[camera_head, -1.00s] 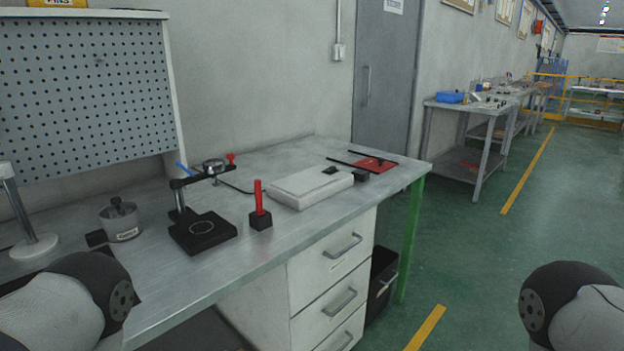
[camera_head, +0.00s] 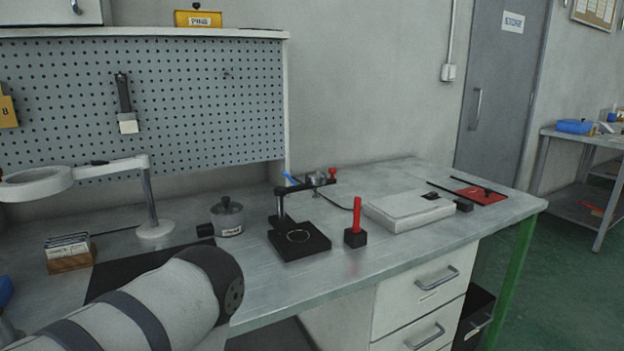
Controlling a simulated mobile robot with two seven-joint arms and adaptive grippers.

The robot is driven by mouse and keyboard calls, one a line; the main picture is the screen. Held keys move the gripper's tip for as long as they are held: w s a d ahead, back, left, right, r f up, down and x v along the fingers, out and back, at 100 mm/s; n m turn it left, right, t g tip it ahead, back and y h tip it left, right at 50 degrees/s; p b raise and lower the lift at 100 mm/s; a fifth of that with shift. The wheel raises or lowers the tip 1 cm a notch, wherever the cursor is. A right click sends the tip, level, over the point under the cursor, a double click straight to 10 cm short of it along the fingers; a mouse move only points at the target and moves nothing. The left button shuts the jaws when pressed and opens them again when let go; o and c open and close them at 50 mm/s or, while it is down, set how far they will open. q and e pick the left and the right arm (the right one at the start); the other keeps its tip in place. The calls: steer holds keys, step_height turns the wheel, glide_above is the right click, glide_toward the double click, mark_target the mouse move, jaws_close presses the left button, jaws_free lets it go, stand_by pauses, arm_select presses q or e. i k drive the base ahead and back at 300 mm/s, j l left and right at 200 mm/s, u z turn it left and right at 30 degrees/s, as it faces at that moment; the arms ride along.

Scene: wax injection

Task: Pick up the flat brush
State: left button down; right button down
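The flat brush (camera_head: 125,104) hangs upright on the pegboard (camera_head: 215,100) at the upper left, with a dark handle above and a pale, broad end below. Nothing covers it. Only a link of my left arm shows, at the lower left in front of the workbench (camera_head: 285,285). Neither of my grippers is in view, so their distance from the brush cannot be told.
A ring lamp (camera_head: 38,183) on a post stands below and left of the brush. A small metal pot (camera_head: 228,217), a black-based press (camera_head: 300,240), a red-handled tool (camera_head: 356,225) and a white flat box (camera_head: 408,208) stand on the bench.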

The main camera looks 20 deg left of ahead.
mark_target(127, 121)
steer(key=j+u, duration=0.1)
steer(key=u, duration=1.5)
